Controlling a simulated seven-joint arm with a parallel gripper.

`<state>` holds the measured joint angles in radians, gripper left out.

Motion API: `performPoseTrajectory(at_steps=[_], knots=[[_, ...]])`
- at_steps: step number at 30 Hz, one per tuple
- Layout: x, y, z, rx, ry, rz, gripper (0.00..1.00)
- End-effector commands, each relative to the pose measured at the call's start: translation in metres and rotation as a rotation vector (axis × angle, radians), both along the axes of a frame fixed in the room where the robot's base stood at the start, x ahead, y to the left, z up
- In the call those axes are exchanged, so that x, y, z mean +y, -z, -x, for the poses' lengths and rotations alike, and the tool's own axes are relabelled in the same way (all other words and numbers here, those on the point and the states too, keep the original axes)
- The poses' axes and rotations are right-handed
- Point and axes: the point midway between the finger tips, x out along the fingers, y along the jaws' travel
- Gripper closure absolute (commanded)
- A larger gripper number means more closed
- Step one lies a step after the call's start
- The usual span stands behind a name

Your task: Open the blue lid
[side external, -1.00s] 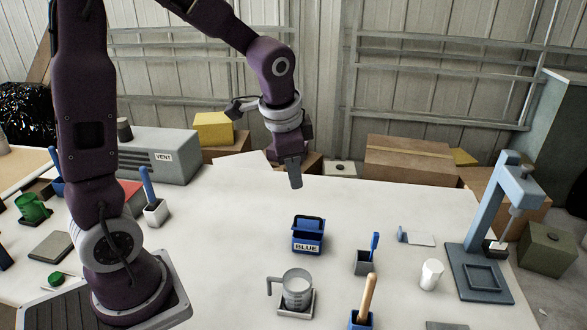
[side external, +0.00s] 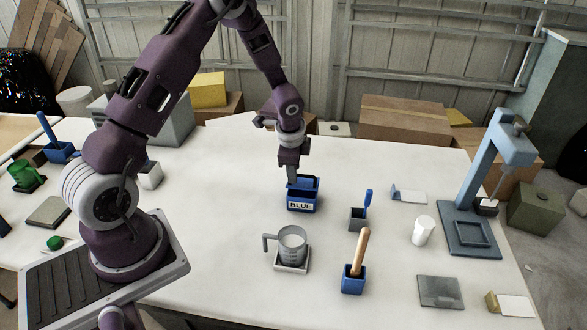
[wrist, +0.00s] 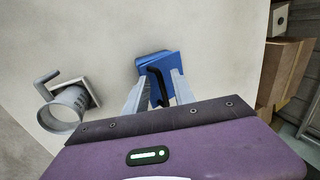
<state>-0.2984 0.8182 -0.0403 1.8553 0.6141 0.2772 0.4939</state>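The blue box (side external: 302,205) stands on the white table with a "BLUE" label on its front. In the wrist view its blue lid (wrist: 174,61) has a dark bar handle (wrist: 156,86). My gripper (side external: 292,182) points down at the left part of the box top. In the wrist view the two grey fingers of my gripper (wrist: 160,76) are spread apart, one on each side of the handle, with gaps visible. The lid's hinge is not clear to see. The arm and fingers hide part of the box top.
A grey measuring jug (side external: 292,246) stands in front of the box. To the right are a small grey holder with a blue brush (side external: 358,217), a blue holder with a wooden handle (side external: 354,280) and a white cup (side external: 423,231). The table left of the box is clear.

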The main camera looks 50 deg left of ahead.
Motion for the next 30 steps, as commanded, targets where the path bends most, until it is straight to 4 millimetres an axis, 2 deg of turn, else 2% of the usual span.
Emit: performPoseTrajectory(at_steps=[6, 11, 30], knots=[[0.0001, 0.0005, -0.0002, 0.0, 0.0, 0.0, 0.69], [0.0, 0.0002, -0.0002, 0.0, 0.0, 0.0, 1.0], [0.0003, -0.0003, -0.0006, -0.002, 0.0, -0.001, 1.0]])
